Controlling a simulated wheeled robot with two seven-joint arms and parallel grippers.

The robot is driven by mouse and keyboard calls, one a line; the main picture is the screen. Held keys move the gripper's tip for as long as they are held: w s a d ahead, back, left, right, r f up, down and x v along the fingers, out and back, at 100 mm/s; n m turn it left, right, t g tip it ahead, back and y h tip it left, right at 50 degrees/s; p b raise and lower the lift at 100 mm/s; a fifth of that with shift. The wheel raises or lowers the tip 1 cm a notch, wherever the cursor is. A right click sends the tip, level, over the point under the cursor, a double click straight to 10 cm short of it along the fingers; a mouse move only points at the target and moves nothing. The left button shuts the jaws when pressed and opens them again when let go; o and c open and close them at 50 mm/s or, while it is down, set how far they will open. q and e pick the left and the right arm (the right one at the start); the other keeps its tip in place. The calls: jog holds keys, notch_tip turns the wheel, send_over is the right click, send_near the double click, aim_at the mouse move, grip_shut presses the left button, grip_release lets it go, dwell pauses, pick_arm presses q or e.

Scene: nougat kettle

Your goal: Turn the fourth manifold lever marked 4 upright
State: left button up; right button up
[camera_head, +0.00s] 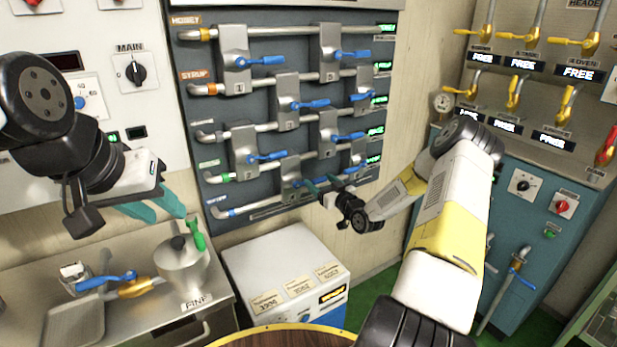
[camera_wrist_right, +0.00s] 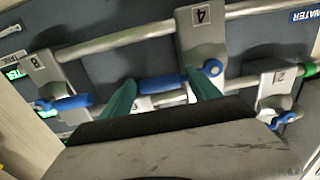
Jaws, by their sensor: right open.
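The valve marked 4 (camera_wrist_right: 203,35) is a grey block on a pipe in the right wrist view. Its blue lever (camera_wrist_right: 160,85) lies sideways, roughly along the pipe. My right gripper (camera_wrist_right: 162,92) is open, with one teal finger near each end of the blue lever; I cannot tell whether they touch it. In the head view, the right gripper (camera_head: 322,186) is at the lower part of the manifold panel (camera_head: 225,110), in front of a valve (camera_head: 290,172) with a blue lever. My left gripper (camera_head: 168,212) is open and empty, away from the panel at left.
Other blue-levered valves surround this one, including the valve marked 8 (camera_wrist_right: 48,72). A white box (camera_head: 285,265) stands below the panel. A steel counter (camera_head: 130,315) with a hopper (camera_head: 183,265) is at left. A teal cabinet (camera_head: 520,240) stands at right.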

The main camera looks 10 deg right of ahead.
jog(key=shift+w+a, duration=0.2)
jog(key=shift+w, duration=0.25)
grip_shut()
